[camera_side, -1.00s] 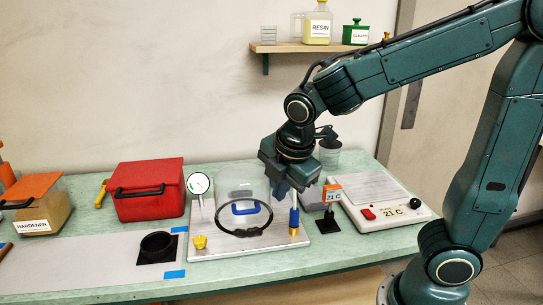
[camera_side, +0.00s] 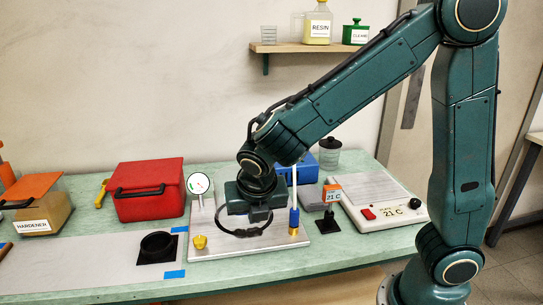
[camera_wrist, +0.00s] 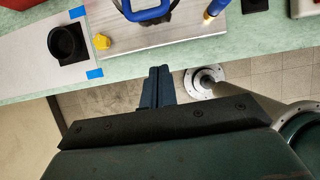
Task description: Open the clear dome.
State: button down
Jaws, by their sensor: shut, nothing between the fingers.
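The clear dome is mostly hidden behind my wrist in the side view. The black ring (camera_side: 240,234) around its base shows on the metal plate (camera_side: 273,249). In the wrist view, part of the ring (camera_wrist: 121,8) and the blue handle (camera_wrist: 150,14) show at the top edge, with the handle toward my gripper. My gripper (camera_wrist: 160,70) is shut and empty, apart from the handle and in front of the bench edge in that view. In the side view, my gripper (camera_side: 248,216) covers the dome's front, and its fingertips are hard to make out.
A yellow knob (camera_side: 200,242) and a dial gauge (camera_side: 199,184) stand at the plate's left. A blue post with a brass base (camera_side: 294,222) stands at its right. A black cup (camera_side: 157,245), red case (camera_side: 148,191), temperature sign (camera_side: 332,193) and heater (camera_side: 385,204) surround it.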

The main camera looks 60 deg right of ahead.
jog(key=shift+d+f, duration=0.1)
jog(key=shift+f, duration=0.05)
jog(key=x, duration=0.9)
jog(key=shift+w+f, duration=0.1)
jog(key=shift+f, duration=0.1)
jog(key=shift+w+d, duration=0.15)
jog(key=shift+w, duration=0.05)
jog(key=shift+w+d+r, duration=0.45)
jog(key=shift+r, duration=0.2)
jog(key=shift+w+d+r, duration=0.4)
jog(key=shift+w+r, duration=0.05)
jog(key=shift+r, duration=0.25)
